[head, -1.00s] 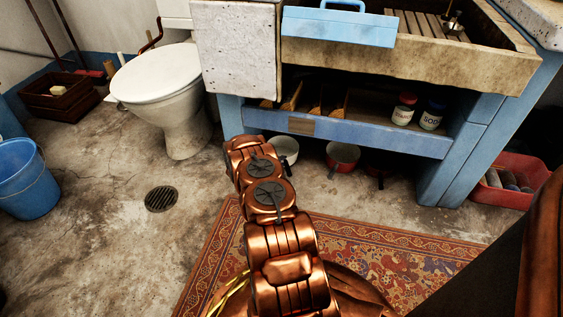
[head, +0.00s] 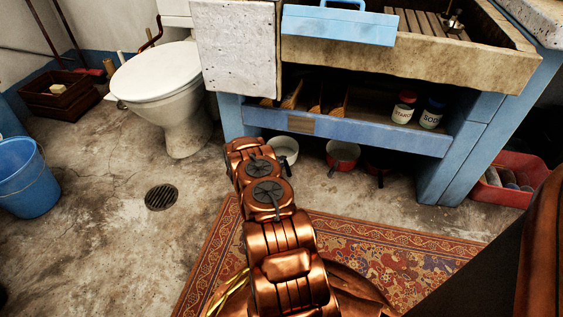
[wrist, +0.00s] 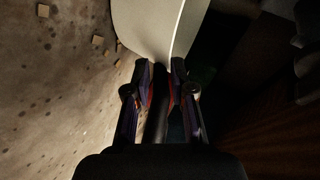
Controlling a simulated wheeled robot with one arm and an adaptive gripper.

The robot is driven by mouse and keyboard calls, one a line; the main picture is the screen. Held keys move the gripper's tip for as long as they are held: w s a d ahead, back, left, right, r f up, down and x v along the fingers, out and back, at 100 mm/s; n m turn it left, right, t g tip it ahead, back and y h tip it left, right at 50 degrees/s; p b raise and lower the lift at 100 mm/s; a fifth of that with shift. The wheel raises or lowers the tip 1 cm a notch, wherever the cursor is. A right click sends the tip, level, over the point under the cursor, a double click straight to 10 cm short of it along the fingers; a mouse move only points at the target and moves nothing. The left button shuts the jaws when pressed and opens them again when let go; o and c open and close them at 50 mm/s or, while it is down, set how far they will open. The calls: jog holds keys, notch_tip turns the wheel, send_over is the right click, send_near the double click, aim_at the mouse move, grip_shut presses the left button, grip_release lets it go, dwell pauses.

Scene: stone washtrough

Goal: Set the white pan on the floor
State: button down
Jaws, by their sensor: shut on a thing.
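The white pan (head: 287,149) shows in the head view under the front edge of the blue lower shelf, partly hidden by my arm. In the wrist view the pan (wrist: 160,25) is a large pale curved wall just beyond the fingertips. My gripper (wrist: 161,82) is shut on the pan, with a dark handle running back between the fingers. In the head view my gripper is hidden behind my own arm. The stone floor (head: 110,235) lies below; I cannot tell whether the pan touches it.
The blue shelf (head: 350,134) runs just above. A toilet (head: 183,125) stands left. A patterned rug (head: 400,258) lies in front. Floor around the drain (head: 161,197) is clear.

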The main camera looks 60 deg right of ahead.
jog(key=c, duration=0.9)
grip_release()
jog(key=shift+a, duration=0.1)
jog(key=shift+v, duration=6)
